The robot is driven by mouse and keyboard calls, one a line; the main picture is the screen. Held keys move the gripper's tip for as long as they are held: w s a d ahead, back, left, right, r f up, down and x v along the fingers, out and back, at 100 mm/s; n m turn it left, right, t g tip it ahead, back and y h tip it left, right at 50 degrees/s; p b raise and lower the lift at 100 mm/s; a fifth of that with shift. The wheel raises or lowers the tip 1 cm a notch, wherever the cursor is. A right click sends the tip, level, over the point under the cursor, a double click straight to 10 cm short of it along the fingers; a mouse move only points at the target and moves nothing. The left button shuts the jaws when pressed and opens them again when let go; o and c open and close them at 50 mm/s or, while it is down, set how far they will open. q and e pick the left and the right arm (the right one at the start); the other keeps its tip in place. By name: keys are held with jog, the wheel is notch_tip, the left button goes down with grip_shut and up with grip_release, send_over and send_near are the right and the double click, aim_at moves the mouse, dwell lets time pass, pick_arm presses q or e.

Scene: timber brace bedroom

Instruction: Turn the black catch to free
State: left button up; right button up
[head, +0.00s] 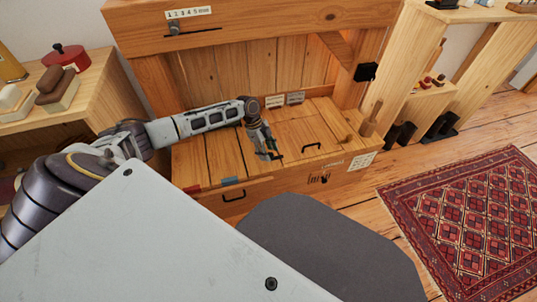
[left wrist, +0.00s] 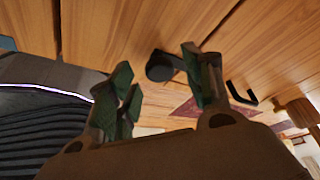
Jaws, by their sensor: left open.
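The black catch (left wrist: 163,66) is a round dark knob with a short arm, on the wooden chest top, in the left wrist view. In the head view a dark bit of it (head: 277,157) shows beside my fingertips. My left gripper (head: 267,153) points down over the chest top. In the left wrist view the gripper (left wrist: 160,78) has its fingers apart, one on each side of the catch in the picture. I cannot tell whether a finger touches it. My right gripper is not in view.
A black bar handle (head: 311,146) stands on the lid right of the catch. A second handle (head: 233,196) is on the chest front. The wooden back panel rises behind. A red rug (head: 465,220) lies on the floor right.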

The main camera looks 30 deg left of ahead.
pick_arm(q)
jog(key=shift+d+f, duration=0.15)
jog(key=shift+f, duration=0.25)
jog(key=shift+c, duration=0.2)
jog(key=c, duration=1)
